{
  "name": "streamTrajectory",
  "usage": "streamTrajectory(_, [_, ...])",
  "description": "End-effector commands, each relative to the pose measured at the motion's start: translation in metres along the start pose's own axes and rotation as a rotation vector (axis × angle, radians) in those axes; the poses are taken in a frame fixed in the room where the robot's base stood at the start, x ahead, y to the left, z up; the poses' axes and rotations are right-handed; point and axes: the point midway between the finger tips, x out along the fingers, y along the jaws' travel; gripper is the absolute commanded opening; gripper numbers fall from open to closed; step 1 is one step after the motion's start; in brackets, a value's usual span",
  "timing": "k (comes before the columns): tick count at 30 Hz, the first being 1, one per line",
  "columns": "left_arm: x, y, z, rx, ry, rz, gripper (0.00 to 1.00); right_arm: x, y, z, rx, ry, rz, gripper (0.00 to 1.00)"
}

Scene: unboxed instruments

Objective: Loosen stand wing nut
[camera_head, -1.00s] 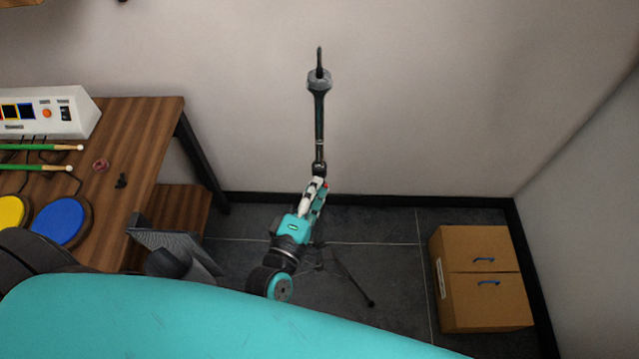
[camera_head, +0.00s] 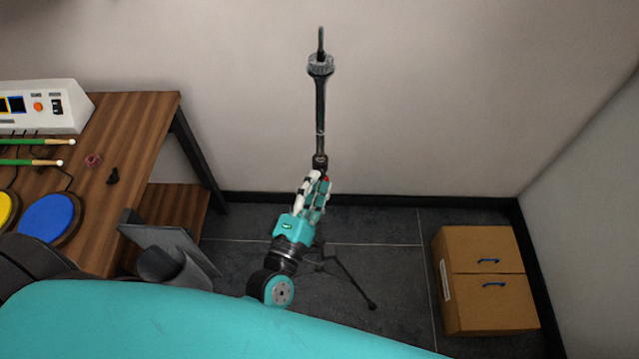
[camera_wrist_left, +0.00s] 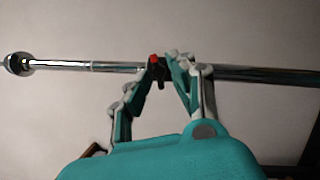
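A slim upright stand (camera_head: 320,110) of dark metal rises before the wall on splayed legs. It crosses the left wrist view as a shiny, nearly level tube (camera_wrist_left: 95,66). A small red piece with a dark part below it, which looks like the wing nut (camera_wrist_left: 153,58), sits at the tube's joint. My left gripper (camera_head: 319,180) reaches the stand at mid-height. In the left wrist view its fingers (camera_wrist_left: 164,72) converge closely on both sides of the dark part and appear shut on it; exact contact is hard to see. My right gripper is out of view.
A wooden table (camera_head: 135,135) at the left holds a white control box (camera_head: 45,105), green drumsticks and round pads. A dark grey object (camera_head: 170,255) stands by its near edge. A wall is close behind the stand.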

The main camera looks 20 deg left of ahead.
Motion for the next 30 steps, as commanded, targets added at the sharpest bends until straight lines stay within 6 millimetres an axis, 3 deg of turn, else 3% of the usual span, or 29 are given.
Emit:
streamTrajectory(3, [0.0, 0.001, 0.001, 0.001, 0.0, -0.001, 0.37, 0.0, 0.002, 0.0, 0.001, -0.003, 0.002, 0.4])
streamTrajectory(17, [-0.002, 0.0, 0.001, 0.003, 0.0, -0.002, 0.37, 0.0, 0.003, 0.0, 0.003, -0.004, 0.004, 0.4])
streamTrajectory(30, [-0.044, -0.001, 0.0, 0.005, -0.001, -0.004, 0.37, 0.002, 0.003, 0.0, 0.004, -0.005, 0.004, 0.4])
